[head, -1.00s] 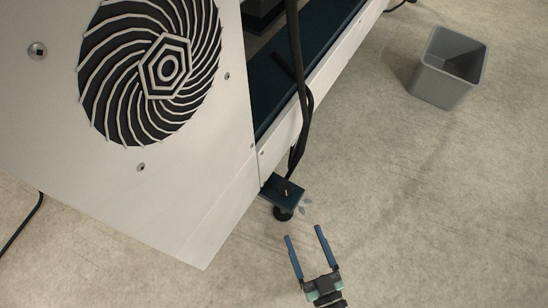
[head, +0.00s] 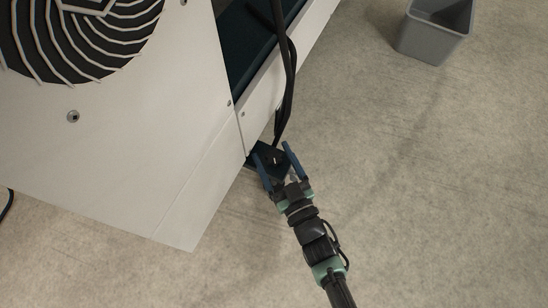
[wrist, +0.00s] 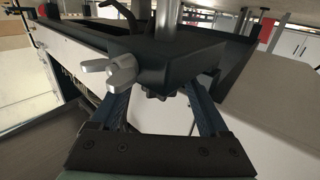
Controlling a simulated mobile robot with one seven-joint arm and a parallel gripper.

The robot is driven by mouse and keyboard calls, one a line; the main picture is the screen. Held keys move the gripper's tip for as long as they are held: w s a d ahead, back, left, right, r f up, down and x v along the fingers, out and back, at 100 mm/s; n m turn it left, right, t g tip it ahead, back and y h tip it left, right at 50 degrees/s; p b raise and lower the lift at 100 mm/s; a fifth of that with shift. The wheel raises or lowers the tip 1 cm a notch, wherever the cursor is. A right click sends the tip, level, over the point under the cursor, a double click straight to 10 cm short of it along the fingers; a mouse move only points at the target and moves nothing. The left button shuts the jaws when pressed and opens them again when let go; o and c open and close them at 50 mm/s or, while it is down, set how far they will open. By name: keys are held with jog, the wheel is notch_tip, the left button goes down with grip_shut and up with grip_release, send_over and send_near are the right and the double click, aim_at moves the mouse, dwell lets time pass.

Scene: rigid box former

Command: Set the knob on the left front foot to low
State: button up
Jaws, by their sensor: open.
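The front foot's dark bracket (head: 272,158) juts from the machine's lower corner in the head view, partly hidden by my gripper (head: 274,153). A silver lobed knob (wrist: 112,70) sticks out of the bracket's left side there. My gripper (wrist: 158,92) is open, its blue fingers reaching towards the bracket. The knob shows above and beside the left finger, not clasped. I cannot read any low marking or the knob's setting.
The white machine body (head: 170,150) with its round vent stands left of the foot. Black cables (head: 287,85) hang close above the foot. A grey bin (head: 435,38) stands at the upper right. The floor (head: 430,180) to the right is clear.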

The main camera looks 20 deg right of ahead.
jog(key=shift+c, duration=0.3)
grip_shut()
jog(key=shift+r+m+h+p, duration=0.15)
jog(key=shift+m+h+p, duration=0.25)
jog(key=shift+h+p, duration=0.25)
jog(key=shift+d+r+m+h+p, duration=0.1)
jog(key=shift+m+h+p, duration=0.7)
jog(key=shift+h+p, duration=0.4)
jog(key=m+g+h+p, duration=0.1)
jog(key=m+h+p, duration=0.1)
jog(key=h, duration=0.2)
jog(key=shift+m+p, duration=0.35)
jog(key=shift+m, duration=0.05)
jog(key=m+h, duration=0.1)
jog(key=g+h, duration=0.1)
jog(key=m+g+h, duration=0.1)
jog(key=h, duration=0.1)
jog(key=shift+a+f+m, duration=0.2)
jog(key=shift+f+m, duration=0.05)
jog(key=shift+m, duration=0.05)
jog(key=shift+m+g+h+b, duration=0.4)
jog(key=shift+m+g+h, duration=0.8)
jog(key=shift+g+h, duration=0.3)
